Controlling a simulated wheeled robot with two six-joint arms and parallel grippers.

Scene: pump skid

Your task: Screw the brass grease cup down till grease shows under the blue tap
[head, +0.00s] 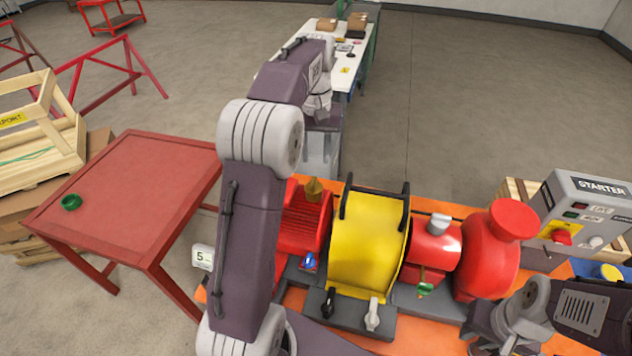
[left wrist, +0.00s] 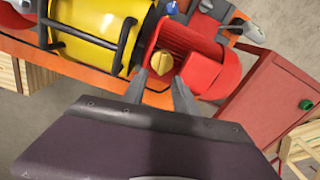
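The brass grease cup (head: 313,188) stands upright on the red ribbed housing (head: 301,228) at the skid's left. It also shows in the left wrist view (left wrist: 161,63). My left gripper (left wrist: 160,82) is open, with its fingertips apart and close to the cup, which lies between and just beyond them in that view. I cannot tell whether they touch it. The blue tap (head: 309,261) is low on the housing's near side and also at the top of the left wrist view (left wrist: 172,8). No grease is visible under it. My right gripper (head: 492,325) is at the lower right; its fingers are unclear.
A red pump (head: 487,258) and a grey starter box (head: 590,215) stand further right. Open floor lies behind the skid.

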